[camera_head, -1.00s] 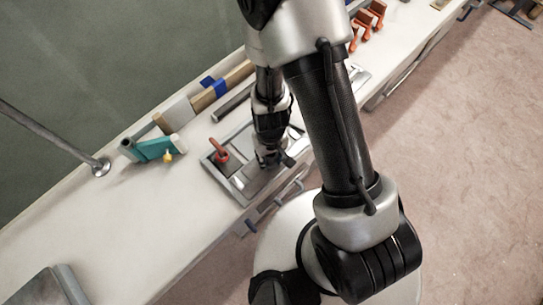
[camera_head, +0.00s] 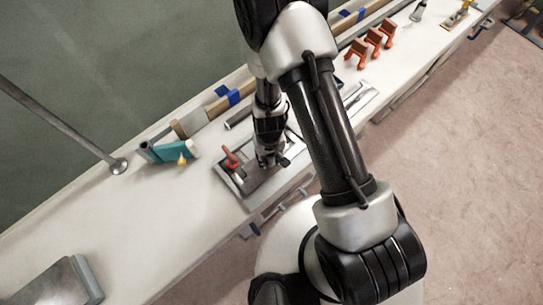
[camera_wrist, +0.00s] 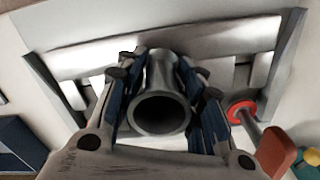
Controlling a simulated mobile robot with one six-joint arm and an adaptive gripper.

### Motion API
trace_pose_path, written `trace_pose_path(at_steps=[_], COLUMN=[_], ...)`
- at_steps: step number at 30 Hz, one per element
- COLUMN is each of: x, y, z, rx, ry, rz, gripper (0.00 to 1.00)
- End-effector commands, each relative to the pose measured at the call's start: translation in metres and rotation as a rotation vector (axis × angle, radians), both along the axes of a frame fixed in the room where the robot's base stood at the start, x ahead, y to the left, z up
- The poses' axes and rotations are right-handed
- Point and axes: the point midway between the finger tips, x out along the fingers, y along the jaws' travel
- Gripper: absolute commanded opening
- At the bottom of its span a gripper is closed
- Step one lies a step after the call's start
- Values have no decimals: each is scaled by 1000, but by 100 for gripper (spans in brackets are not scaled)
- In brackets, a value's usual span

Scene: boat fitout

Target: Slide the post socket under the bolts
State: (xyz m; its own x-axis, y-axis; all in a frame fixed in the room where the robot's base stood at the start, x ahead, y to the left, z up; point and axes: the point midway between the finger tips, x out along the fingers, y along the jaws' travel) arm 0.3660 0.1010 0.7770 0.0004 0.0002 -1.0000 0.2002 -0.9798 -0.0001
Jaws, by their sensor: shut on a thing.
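The post socket (camera_wrist: 162,72) is a grey hollow tube, its round open end facing the wrist camera. My gripper (camera_wrist: 162,95) is shut on it, one dark finger on each side. In the head view my gripper (camera_head: 270,162) is low over the grey framed tray (camera_head: 238,196) on the bench, and the socket is hidden there. In the wrist view a flat grey metal plate (camera_wrist: 190,42) lies beyond the socket. I cannot make out the bolts, or whether the socket's base touches the plate.
A red-handled clamp (camera_head: 231,158) stands on the tray, close left of my gripper. Teal and yellow tools (camera_head: 172,153) lie further left. Wooden bars with blue tape (camera_head: 205,115) lie along the wall. Orange clamps (camera_head: 370,44) stand at the back right. The bench's left part is mostly clear.

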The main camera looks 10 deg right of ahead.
Motion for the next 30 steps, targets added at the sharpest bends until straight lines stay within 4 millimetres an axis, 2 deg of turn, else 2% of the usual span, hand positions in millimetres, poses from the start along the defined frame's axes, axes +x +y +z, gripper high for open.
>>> trace_pose_path(at_steps=[30], x=[21], y=[14], z=[3], rx=[0], ry=[0], rz=[0], gripper=[0])
